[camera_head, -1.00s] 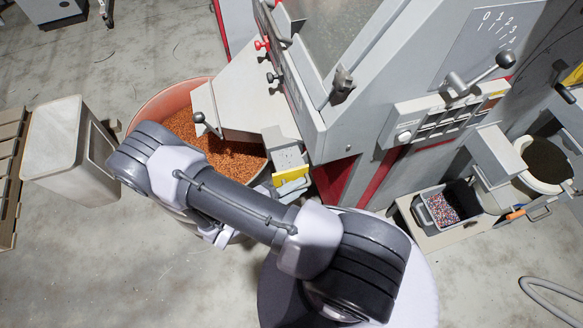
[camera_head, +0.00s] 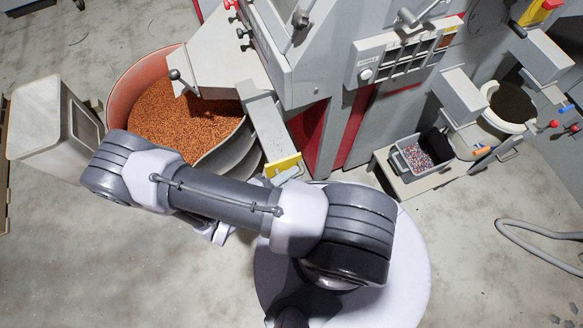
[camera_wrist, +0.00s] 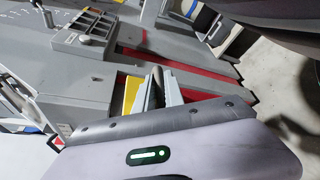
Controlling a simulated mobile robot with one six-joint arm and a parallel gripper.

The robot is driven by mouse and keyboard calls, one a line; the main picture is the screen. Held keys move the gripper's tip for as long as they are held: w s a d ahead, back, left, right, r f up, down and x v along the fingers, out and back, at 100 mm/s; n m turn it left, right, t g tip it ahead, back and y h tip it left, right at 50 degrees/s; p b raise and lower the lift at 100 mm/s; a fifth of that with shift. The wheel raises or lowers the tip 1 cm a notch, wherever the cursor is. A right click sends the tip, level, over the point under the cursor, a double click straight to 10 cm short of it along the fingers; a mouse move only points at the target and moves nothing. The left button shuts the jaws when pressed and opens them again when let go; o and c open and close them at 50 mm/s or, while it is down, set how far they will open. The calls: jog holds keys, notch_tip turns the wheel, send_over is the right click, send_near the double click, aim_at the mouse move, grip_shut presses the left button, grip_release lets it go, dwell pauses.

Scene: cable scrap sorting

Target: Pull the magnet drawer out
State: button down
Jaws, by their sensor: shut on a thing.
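The magnet drawer (camera_head: 266,122) is a long grey box with a yellow front, sticking out from the machine's side beside the sloping chute. Its yellow front plate (camera_wrist: 132,95) is close up in the wrist view. My gripper (camera_wrist: 159,86) is shut on the drawer's handle, just in front of that plate. In the head view my arm covers most of my gripper, and only the handle's area by the yellow front shows.
A round red bin (camera_head: 120,95) of copper-coloured granules stands left of the drawer. A grey bin (camera_head: 40,115) is farther left. A small grey tub (camera_head: 404,163) of mixed granules sits on a low stand at right. Bare floor lies in front.

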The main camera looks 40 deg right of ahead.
jog(key=shift+w+f, duration=0.1)
jog(key=c, duration=1.7)
grip_release()
jog(key=shift+w, duration=0.1)
jog(key=p+v, duration=0.3)
jog(key=v, duration=1.4)
jog(key=shift+a, duration=0.25)
